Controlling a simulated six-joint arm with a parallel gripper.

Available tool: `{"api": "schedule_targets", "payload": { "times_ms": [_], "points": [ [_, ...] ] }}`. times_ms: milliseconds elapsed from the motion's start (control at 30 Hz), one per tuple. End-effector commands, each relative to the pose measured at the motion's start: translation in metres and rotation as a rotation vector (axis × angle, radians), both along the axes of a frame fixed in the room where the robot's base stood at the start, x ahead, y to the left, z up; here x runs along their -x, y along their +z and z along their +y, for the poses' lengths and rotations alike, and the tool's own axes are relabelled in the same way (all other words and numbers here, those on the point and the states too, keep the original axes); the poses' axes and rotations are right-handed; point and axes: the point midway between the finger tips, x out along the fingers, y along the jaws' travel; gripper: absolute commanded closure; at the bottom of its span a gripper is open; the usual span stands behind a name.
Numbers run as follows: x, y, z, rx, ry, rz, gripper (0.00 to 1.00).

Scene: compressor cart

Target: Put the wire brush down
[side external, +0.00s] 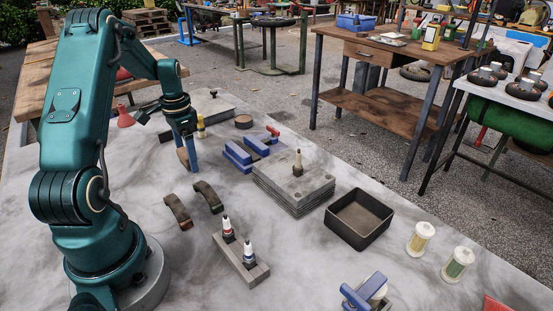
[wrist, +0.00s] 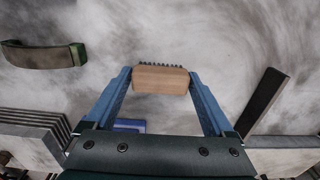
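The wire brush (wrist: 161,79) has a light wooden block and a row of dark bristles along its far edge in the wrist view. My gripper (wrist: 161,77) has its two blue fingers against the ends of the block, shut on it. In the side external view my gripper (side external: 187,158) points down over the grey marble-look tabletop (side external: 135,185), and the brush (side external: 182,157) shows as a small brown piece at the fingertips. I cannot tell whether the brush touches the tabletop.
Two curved shoes (side external: 208,197) lie nearer the front. Blue clamp-like parts (side external: 238,155) and a stack of grey plates (side external: 292,188) stand to the right, with a black tray (side external: 357,219) beyond. A red funnel (side external: 125,118) is left.

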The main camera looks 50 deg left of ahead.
Motion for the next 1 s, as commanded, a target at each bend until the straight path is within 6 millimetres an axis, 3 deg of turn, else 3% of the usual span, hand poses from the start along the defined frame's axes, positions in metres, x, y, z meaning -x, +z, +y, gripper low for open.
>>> {"api": "schedule_targets", "payload": {
  "times_ms": [367,800,1000],
  "points": [
    [-0.001,0.007,0.001,-0.004,0.0,-0.003,0.0],
    [-0.001,0.092,0.001,-0.007,0.0,-0.005,0.0],
    [0.0,0.117,0.001,-0.003,0.0,-0.002,0.0]
  ]
}}
